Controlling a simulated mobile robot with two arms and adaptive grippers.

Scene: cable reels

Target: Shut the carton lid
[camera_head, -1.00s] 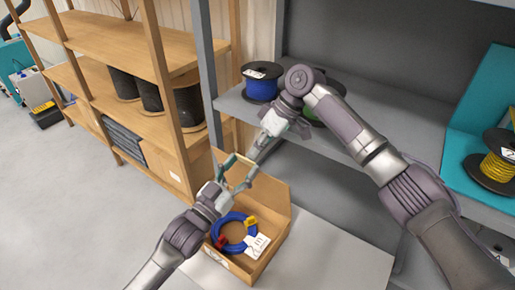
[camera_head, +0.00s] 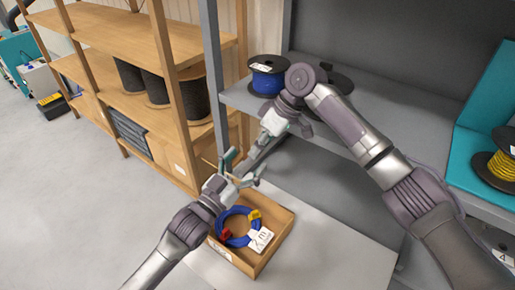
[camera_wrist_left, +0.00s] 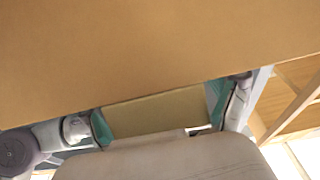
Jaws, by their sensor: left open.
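The open carton (camera_head: 278,240) sits on a light grey surface. A blue cable coil (camera_head: 224,222) with red and yellow ends and a white tag (camera_head: 260,239) lies inside. My left gripper (camera_head: 243,167) is open above the carton's far-left side. In the left wrist view its teal fingers (camera_wrist_left: 158,114) are apart, and a large cardboard surface (camera_wrist_left: 150,50) fills the top; I cannot tell whether it is the lid. The lid is not clearly visible in the head view. My right gripper (camera_head: 258,152) is close to the left one; its fingers are hard to make out.
A grey shelf (camera_head: 375,105) with a blue reel (camera_head: 267,76) stands behind the carton. A yellow reel (camera_head: 500,168) is at the right. A wooden rack (camera_head: 115,35) with dark reels is at the left.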

